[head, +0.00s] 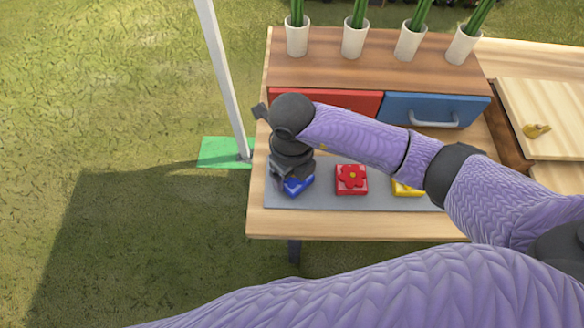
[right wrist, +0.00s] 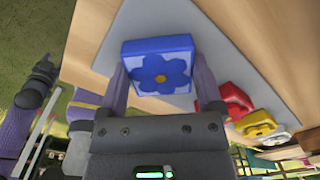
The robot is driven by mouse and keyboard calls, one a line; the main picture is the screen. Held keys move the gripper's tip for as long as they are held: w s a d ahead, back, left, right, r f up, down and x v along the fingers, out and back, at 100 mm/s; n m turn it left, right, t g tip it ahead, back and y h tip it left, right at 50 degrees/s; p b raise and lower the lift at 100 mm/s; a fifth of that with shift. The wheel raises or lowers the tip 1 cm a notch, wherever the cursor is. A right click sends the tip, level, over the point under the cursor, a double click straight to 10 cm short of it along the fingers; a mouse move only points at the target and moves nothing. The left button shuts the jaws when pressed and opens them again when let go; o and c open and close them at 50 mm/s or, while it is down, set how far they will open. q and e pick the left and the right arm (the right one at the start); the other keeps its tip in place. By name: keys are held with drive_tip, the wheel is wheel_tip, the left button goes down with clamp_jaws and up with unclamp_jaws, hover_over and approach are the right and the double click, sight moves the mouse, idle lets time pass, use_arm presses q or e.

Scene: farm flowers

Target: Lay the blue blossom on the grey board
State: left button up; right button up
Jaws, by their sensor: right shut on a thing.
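The blue blossom is a square blue tile with a raised flower and an orange centre. It shows in the head view (head: 299,187), partly hidden by my gripper, and fully in the right wrist view (right wrist: 146,50). My right gripper (head: 293,180) is shut on it, one finger at each side. The tile is at the left end of the grey board (head: 326,196), which also shows behind it in the right wrist view (right wrist: 205,22). I cannot tell whether it touches the board. My left gripper (right wrist: 40,78) seems to show, small and dark, in the right wrist view.
A red blossom tile (head: 351,180) and a yellow one (head: 407,188) are on the board, right of the blue one. Behind are a red drawer (head: 345,99), a blue drawer (head: 431,109) and several white vases (head: 354,38). A white post (head: 225,80) stands left of the table.

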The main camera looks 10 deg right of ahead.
drive_tip(key=o, duration=1)
drive_tip(key=shift+f, duration=0.1)
use_arm(q)
drive_tip(key=shift+w+d, duration=0.1)
drive_tip(key=shift+w, duration=0.05)
drive_tip(key=shift+t+h, duration=0.3)
drive_tip(key=r+p, duration=0.1)
drive_tip(key=w+d+r+p, duration=0.1)
drive_tip(key=r+p, duration=0.1)
drive_tip(key=p, duration=0.1)
drive_tip(key=shift+w+d+r, duration=0.4)
use_arm(e)
wheel_tip(320, 180, up, 12)
drive_tip(key=shift+r, duration=0.2)
